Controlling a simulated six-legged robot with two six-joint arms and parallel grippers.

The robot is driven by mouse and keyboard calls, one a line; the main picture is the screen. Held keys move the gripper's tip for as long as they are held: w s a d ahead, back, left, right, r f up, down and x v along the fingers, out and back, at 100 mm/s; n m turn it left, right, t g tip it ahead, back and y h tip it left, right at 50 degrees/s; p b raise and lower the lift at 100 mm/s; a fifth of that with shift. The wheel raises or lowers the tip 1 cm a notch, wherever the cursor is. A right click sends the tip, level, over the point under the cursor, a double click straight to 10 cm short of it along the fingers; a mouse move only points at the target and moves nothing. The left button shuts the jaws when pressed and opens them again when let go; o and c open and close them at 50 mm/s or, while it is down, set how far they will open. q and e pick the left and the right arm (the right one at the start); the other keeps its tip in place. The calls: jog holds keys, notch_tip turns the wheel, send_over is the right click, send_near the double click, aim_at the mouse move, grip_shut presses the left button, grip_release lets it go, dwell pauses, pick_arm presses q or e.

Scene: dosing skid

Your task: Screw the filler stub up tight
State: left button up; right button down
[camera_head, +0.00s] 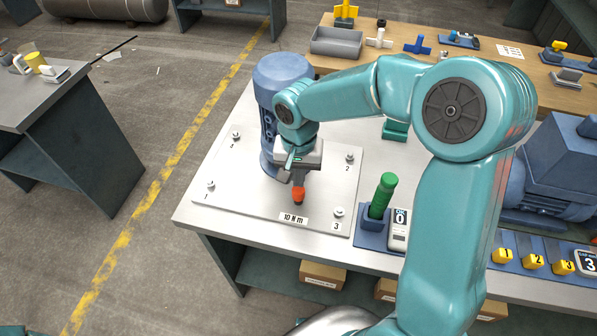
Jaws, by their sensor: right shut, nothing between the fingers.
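A blue ribbed cylinder (283,72) stands upright at the plate's back, partly hidden by my right arm. Bolts sit at the plate's corners, such as one at the left back (237,135) and one at the right front (339,212). I cannot make out which part is the filler stub. My left gripper is not in view.
A green-handled tool (382,195) stands in a blue holder beside a small display (400,222). A blue motor-like unit (555,170) and numbered yellow pieces (533,261) are at the right. A wooden bench (330,75) with a grey tray (337,42) lies behind.

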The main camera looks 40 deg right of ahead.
aim_at(298, 190)
notch_tip(298, 190, up, 16)
dwell(0.4)
jog(key=shift+w+f, duration=0.1)
jog(key=shift+w, duration=0.1)
